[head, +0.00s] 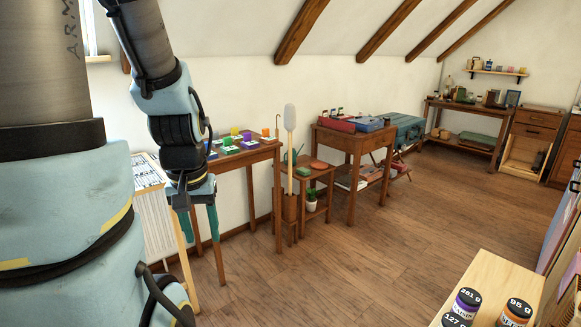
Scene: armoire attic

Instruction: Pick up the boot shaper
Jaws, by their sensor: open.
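I cannot make out a boot shaper for certain in the head view. My gripper (200,232) hangs down at the left with its two teal fingers apart. It is open, with nothing seen between the fingers. In the picture it is in front of a wooden table (249,158) carrying several small coloured items (228,142), some purple, green and orange. My arm hides part of that table and what is on its left end.
A tall pale-headed stick (290,135) stands upright beside a small stool-like stand (316,172). Further right are a desk (355,143) with red and blue boxes and a workbench (463,110). Labelled jars (464,306) sit on a near surface at lower right. The middle floor (400,230) is clear.

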